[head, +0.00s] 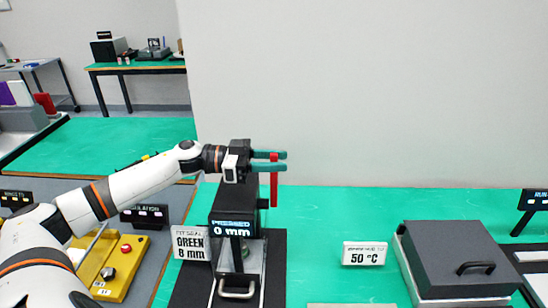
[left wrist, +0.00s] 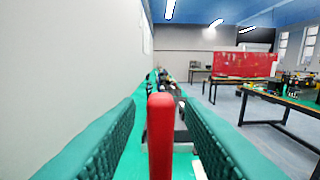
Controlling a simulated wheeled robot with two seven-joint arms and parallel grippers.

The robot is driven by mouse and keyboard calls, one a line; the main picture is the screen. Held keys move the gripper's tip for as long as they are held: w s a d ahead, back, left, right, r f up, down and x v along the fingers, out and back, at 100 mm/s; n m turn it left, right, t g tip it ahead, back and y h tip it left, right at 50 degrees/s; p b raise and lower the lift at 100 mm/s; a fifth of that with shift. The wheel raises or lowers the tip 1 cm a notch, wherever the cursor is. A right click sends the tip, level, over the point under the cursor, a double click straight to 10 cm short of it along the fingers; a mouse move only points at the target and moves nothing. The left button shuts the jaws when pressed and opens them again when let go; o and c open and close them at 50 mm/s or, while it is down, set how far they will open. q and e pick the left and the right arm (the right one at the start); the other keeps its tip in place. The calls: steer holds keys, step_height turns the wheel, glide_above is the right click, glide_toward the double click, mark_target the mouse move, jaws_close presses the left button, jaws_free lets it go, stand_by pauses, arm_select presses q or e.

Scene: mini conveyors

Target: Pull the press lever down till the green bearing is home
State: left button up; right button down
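The press (head: 233,215) stands in front of me, with a display reading "PRESSED 0 mm". Its red lever (head: 274,190) hangs upright at its right side. My left gripper (head: 275,161) is at the lever's upper part, its two green fingers reaching to the right. In the left wrist view the red lever (left wrist: 160,135) stands between the fingers, with a gap on both sides, so the gripper is open around it. A sign (head: 191,243) beside the press reads "GREEN 8 mm". I cannot make out the green bearing. My right gripper is not in view.
A yellow unit (head: 122,270) with a red button is left of the press. A "50 °C" sign (head: 365,255) and a dark-lidded box (head: 455,260) stand to the right. The green bench (head: 320,215) is clear behind the sign. A pale wall rises behind.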

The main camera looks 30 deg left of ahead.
arm_select(q)
jaws_close()
